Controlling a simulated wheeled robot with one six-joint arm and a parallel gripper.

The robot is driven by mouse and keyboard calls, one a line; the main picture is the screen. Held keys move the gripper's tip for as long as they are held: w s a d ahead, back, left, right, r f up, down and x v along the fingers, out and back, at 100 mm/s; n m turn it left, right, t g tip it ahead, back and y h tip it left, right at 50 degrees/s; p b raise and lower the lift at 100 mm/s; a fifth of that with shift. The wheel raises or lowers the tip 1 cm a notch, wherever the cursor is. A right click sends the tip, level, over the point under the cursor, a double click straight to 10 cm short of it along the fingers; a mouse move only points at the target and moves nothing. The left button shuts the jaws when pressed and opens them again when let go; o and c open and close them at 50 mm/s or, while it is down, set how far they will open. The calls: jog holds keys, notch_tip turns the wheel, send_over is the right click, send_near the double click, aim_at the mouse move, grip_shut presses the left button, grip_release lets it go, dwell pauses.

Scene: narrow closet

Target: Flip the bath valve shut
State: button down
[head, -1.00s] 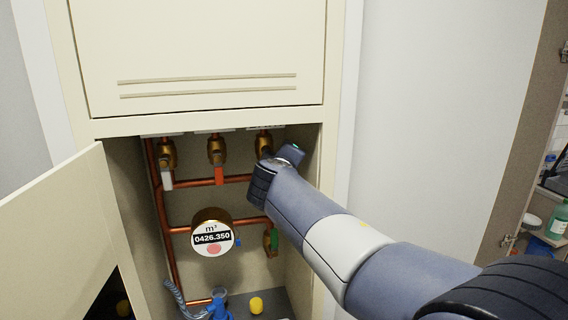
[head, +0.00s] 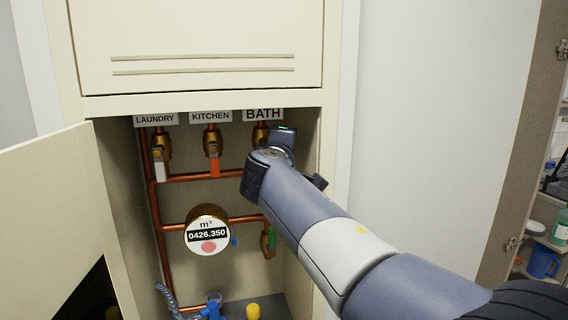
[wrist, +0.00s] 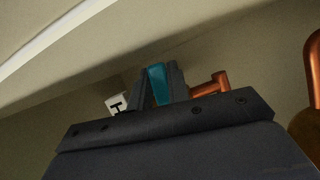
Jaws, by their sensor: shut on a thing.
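The bath valve (head: 262,134) is a brass valve on a copper pipe, under the label BATH (head: 263,114). My gripper (head: 284,131) is up against its right side and hides much of it. In the wrist view my gripper's two dark fingers (wrist: 158,88) are shut on a teal lever (wrist: 156,82), which stands up between them. A bit of teal also shows at the gripper in the head view. A copper pipe end (wrist: 212,85) is just right of the fingers in the wrist view.
The laundry valve (head: 161,146) with a white lever and the kitchen valve (head: 212,142) with a red lever are to the left, levers hanging down. A round meter (head: 207,232) and a green-handled valve (head: 270,240) are below. The open cabinet door (head: 60,195) is at left.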

jog(key=shift+r+n+t+b, duration=0.2)
jog(key=shift+n+t+b, duration=0.1)
jog(key=shift+n+b, duration=0.45)
jog(key=shift+r, duration=0.1)
jog(key=c, duration=1.3)
grip_release()
jog(key=shift+c, duration=0.2)
jog(key=shift+s, duration=0.15)
jog(key=s+a+b, duration=0.1)
jog(key=s+b, duration=0.2)
jog(key=s, duration=0.7)
jog(key=shift+s, duration=0.25)
jog(key=w+p, duration=0.1)
jog(key=w, duration=0.2)
jog(key=w+p, duration=0.1)
jog(key=w, duration=0.3)
jog(key=w+d+p, duration=0.1)
jog(key=w, duration=0.3)
jog(key=shift+s, duration=0.1)
